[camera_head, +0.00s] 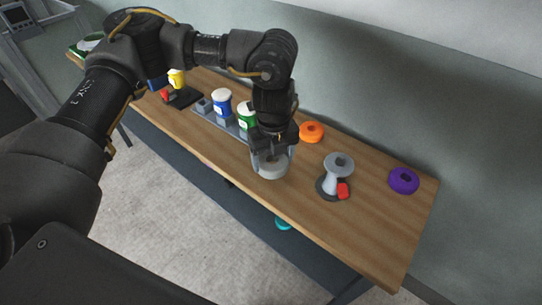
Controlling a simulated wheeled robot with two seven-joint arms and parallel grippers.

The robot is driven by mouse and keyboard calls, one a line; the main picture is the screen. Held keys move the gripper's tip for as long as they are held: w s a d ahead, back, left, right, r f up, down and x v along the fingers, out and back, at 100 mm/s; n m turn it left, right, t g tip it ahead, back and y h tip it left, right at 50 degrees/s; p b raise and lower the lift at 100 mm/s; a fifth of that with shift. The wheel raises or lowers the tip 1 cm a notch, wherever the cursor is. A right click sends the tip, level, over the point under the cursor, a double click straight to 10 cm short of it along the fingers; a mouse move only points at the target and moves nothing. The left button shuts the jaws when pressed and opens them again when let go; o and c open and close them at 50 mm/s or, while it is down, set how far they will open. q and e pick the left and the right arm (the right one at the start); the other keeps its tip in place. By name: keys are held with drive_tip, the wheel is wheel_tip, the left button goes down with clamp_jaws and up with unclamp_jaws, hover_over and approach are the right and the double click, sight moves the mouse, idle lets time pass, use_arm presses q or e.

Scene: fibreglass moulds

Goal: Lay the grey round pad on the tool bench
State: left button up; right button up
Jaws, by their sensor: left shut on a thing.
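The grey round pad (271,170) is in the jaws of my left gripper (270,156), over the wooden tool bench (375,235) near the bench's middle. The gripper points down and is shut on the pad's upper part. I cannot tell whether the pad's underside touches the bench top or hangs just above it. My right gripper is not in view.
An orange round pad (312,132) lies behind the gripper, and a purple one (403,180) lies at the right. A grey spool-shaped stand (336,170) with a red block (343,190) is close by. Blue (221,103) and green (246,116) tins stand left. Bare wood is at the right front.

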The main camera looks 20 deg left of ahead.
use_arm(q)
drive_tip(key=w+f, duration=0.2)
drive_tip(key=w+a+f, duration=0.1)
drive_tip(key=f, duration=0.1)
drive_tip(key=w+f, duration=0.2)
drive_tip(key=shift+w+a, duration=0.3)
drive_tip(key=shift+a, duration=0.05)
drive_tip(key=shift+w+a+f, duration=0.1)
drive_tip(key=shift+w+f, duration=0.05)
drive_tip(key=shift+f, duration=0.2)
wheel_tip(320, 180, down, 2)
drive_tip(key=shift+f+p, duration=0.15)
drive_tip(key=shift+p, duration=0.4)
drive_tip(key=shift+w+f, duration=0.1)
drive_tip(key=shift+f, duration=0.25)
drive_tip(key=shift+f, duration=0.1)
drive_tip(key=o, duration=1)
drive_tip(key=shift+c, duration=0.2)
